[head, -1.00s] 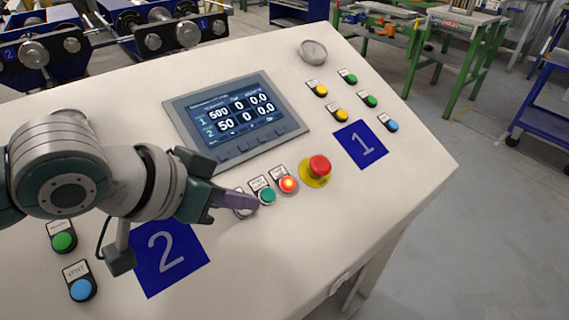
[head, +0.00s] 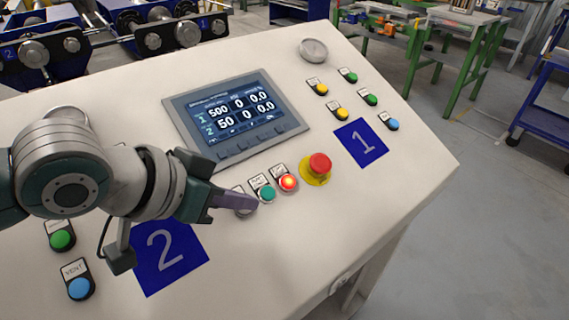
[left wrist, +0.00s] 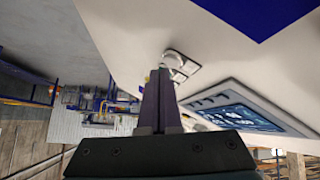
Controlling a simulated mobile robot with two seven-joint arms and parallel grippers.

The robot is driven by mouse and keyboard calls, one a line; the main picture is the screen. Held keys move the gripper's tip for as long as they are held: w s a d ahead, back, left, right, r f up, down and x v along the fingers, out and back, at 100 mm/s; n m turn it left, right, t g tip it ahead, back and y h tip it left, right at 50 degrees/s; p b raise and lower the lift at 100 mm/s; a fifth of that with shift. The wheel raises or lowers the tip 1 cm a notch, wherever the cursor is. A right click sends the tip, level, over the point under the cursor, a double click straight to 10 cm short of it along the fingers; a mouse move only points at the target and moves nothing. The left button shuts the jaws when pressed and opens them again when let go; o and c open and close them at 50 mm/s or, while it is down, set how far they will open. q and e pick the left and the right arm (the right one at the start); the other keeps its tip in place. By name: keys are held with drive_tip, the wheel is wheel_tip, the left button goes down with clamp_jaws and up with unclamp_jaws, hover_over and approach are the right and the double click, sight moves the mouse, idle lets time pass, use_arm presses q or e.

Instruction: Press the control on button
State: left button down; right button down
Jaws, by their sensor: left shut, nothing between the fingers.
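On the sloped control console (head: 330,230), a short row below the screen holds a red lit button (head: 288,182), a green button (head: 267,193) and a pale button (head: 240,211) at its left end. Their small labels are too small to read. My left gripper (head: 250,205) is shut and empty. Its fingertips lie over the pale button and hide most of it; I cannot tell whether they touch it. In the left wrist view the shut fingers (left wrist: 158,88) point at a pale round button (left wrist: 172,58) on the panel. My right gripper is not in view.
A red emergency stop (head: 319,164) on a yellow base stands right of the row. The screen (head: 238,113) sits above it. A green button (head: 62,239) and a blue button (head: 80,288) are at the left. More buttons sit at the upper right.

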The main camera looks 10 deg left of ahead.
use_arm(q)
drive_tip(key=shift+w+a+f+b, duration=0.1)
drive_tip(key=shift+a+f+b, duration=0.05)
drive_tip(key=shift+f+b, duration=0.25)
idle(0.4)
drive_tip(key=shift+s+d+r+p, duration=0.15)
drive_tip(key=shift+r+p, duration=0.25)
drive_tip(key=shift+p, duration=0.25)
drive_tip(key=shift+s+d+r+p, duration=0.15)
drive_tip(key=shift+r+p, duration=0.25)
drive_tip(key=shift+p, duration=0.25)
drive_tip(key=r+p, duration=0.1)
drive_tip(key=p, duration=0.1)
drive_tip(key=s+d+r+p, duration=0.1)
drive_tip(key=r+p, duration=0.1)
drive_tip(key=p, duration=0.1)
drive_tip(key=d+r+p, duration=0.1)
drive_tip(key=r+p, duration=0.1)
drive_tip(key=shift+s+r, duration=0.2)
idle(0.6)
